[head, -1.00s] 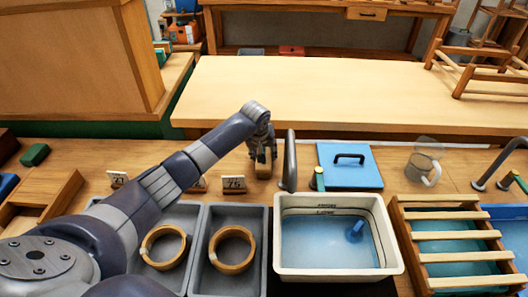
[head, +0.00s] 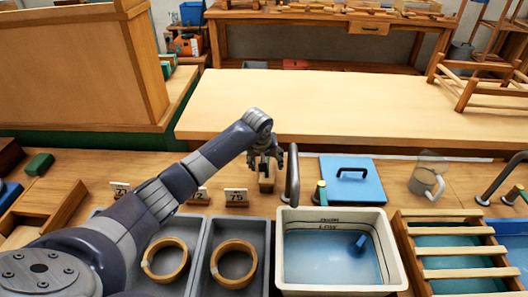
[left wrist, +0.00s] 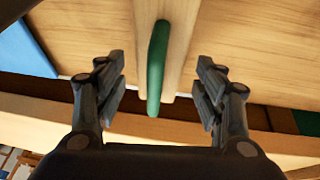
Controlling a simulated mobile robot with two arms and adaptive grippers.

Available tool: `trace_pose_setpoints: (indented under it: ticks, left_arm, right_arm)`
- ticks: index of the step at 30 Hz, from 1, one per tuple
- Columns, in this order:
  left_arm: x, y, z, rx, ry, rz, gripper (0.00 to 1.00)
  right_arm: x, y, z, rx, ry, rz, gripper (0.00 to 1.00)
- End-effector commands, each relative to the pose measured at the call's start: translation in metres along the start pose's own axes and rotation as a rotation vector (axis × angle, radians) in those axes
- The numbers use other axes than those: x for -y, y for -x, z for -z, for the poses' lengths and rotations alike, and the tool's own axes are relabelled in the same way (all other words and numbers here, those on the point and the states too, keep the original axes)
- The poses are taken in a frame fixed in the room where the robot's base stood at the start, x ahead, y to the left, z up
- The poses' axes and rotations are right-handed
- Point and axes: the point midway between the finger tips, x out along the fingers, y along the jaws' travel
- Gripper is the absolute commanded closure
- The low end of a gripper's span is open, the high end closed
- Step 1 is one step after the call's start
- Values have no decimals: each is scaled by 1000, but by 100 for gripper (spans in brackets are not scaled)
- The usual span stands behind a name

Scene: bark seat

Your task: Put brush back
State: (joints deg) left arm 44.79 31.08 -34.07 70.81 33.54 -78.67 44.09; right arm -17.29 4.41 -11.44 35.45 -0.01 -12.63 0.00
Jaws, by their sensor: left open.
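My left gripper (head: 265,162) is open above a small upright tan wooden block (head: 266,181) on the wooden counter, behind the sink row. In the left wrist view, a green handle-like piece (left wrist: 157,70) lies between the spread fingers (left wrist: 160,95), in line with a pale wooden strip (left wrist: 182,45); neither finger touches it. It looks like the brush, but its bristles are hidden, and I cannot tell how it sits with the block. My right gripper is not in view.
A curved dark tap (head: 292,178) stands just right of my left gripper. In front are the white water basin (head: 395,282) and grey trays with wooden rings (head: 233,262). A blue lid (head: 352,185) and clear jug (head: 428,178) lie right. Number cards (head: 236,197) stand left.

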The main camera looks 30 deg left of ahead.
Motion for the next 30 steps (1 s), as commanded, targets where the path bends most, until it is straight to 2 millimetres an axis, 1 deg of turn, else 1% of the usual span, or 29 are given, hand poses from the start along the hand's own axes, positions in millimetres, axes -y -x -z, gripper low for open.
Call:
trace_pose_setpoints:
  ticks: [1,9,12,15,19,30]
  left_arm:
    - [0,11,1,-2,-2,-2,37]
    - [0,60,0,-2,-2,-1,37]
    - [0,75,0,-1,-1,-1,37]
    - [0,85,0,0,0,-1,37]
    - [0,90,0,1,0,0,37]
    - [0,91,0,1,0,0,37]
  right_arm:
    - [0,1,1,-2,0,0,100]
    - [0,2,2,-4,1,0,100]
    - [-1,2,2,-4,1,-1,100]
    - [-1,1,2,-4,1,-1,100]
    - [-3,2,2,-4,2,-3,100]
    - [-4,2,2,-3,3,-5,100]
